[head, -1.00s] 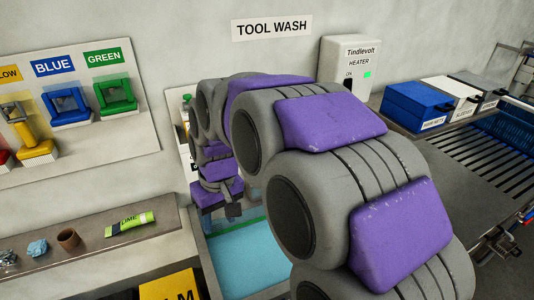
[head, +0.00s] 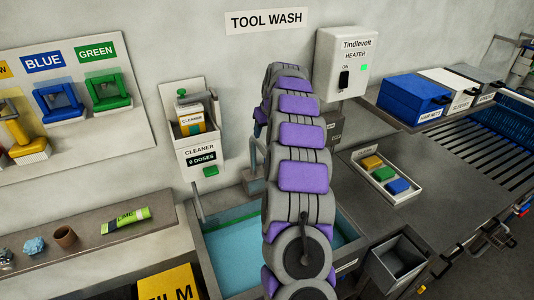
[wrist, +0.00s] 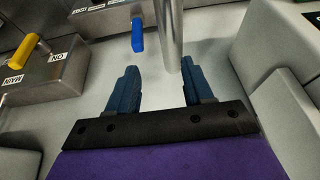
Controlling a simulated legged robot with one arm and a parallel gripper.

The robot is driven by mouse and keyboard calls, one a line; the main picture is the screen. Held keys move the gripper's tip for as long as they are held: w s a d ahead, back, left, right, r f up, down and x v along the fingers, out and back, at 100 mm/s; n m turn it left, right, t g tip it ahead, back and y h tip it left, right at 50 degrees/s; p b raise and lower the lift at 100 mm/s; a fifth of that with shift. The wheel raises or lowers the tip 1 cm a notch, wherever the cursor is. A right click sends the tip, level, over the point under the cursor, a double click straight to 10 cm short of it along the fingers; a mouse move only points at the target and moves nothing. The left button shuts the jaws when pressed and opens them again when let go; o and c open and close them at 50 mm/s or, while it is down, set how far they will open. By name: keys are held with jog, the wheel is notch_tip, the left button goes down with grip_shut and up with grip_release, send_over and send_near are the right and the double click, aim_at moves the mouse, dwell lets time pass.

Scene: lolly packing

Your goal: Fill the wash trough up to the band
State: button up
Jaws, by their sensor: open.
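The wash trough (head: 208,238) holds light blue water, with a green band along its inner wall. My arm hides part of the trough, so I cannot tell exactly how the water stands against the band. In the wrist view my gripper (wrist: 157,88) is open and empty. A blue handle (wrist: 138,36) is just beyond the fingers, and a vertical metal pipe (wrist: 172,32) stands near the right finger, apart or touching I cannot tell. A yellow lever (wrist: 22,51) sits on a metal box labelled MAIN and ON at left. The gripper is hidden in the head view.
A cleaner dispenser (head: 197,140) reading 0 DOSES hangs left of my arm. The heater (head: 345,62) with a green light is at right. A tray of coloured blocks (head: 361,187) and an open grey bin (head: 396,262) stand right of the trough.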

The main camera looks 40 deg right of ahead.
jog(key=d+f, duration=0.2)
jog(key=d, duration=0.3)
jog(key=shift+h, duration=0.3)
jog(key=x, duration=1.7)
jog(key=shift+w+a+r, duration=0.15)
jog(key=shift+w, duration=0.1)
grip_shut()
